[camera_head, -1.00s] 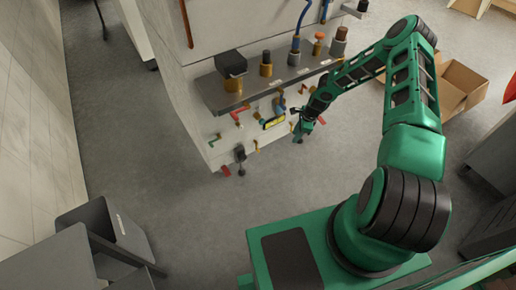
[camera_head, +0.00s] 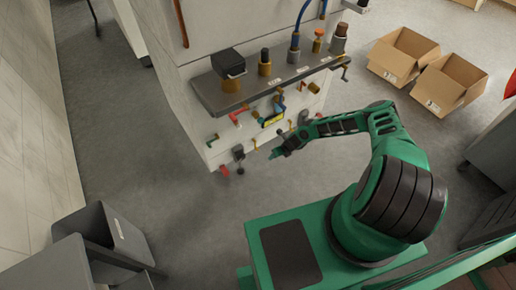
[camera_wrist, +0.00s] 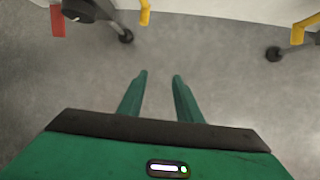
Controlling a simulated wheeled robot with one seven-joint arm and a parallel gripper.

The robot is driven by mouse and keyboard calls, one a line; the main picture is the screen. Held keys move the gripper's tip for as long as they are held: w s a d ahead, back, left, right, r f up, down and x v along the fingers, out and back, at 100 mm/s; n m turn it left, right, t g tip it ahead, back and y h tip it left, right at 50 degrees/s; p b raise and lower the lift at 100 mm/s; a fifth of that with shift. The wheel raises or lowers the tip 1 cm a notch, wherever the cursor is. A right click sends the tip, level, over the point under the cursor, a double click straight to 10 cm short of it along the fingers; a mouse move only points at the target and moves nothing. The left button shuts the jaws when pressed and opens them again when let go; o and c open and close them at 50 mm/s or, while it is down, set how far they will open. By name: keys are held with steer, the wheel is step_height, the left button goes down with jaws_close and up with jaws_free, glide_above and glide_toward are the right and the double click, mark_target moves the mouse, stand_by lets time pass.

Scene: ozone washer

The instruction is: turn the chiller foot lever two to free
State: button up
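Several small levers sit low on the white cabinet front; I cannot tell which one is chiller foot lever two. A red lever (camera_head: 224,170) hangs at the bottom edge, and a yellow lever (camera_head: 255,143) is to its right. In the wrist view, the red lever (camera_wrist: 58,20) is at top left, a yellow lever (camera_wrist: 145,12) at top centre and another yellow lever (camera_wrist: 305,28) at top right. My gripper (camera_head: 275,154) is low in front of the cabinet. In the wrist view its fingers (camera_wrist: 160,77) are apart with only floor between them, touching no lever.
A grey shelf (camera_head: 213,101) with bottles and fittings juts out above the levers. Two open cardboard boxes (camera_head: 404,55) stand at the right. A grey bin (camera_head: 120,232) is at the lower left. The floor before the cabinet is clear.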

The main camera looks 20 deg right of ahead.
steer(key=w+a, duration=0.2)
steer(key=w, duration=0.1)
steer(key=w+a, duration=0.5)
steer(key=shift+w+a, duration=0.1)
steer(key=shift+w, duration=0.2)
steer(key=shift+w+f, duration=0.1)
steer(key=shift+f, duration=0.45)
jaws_close()
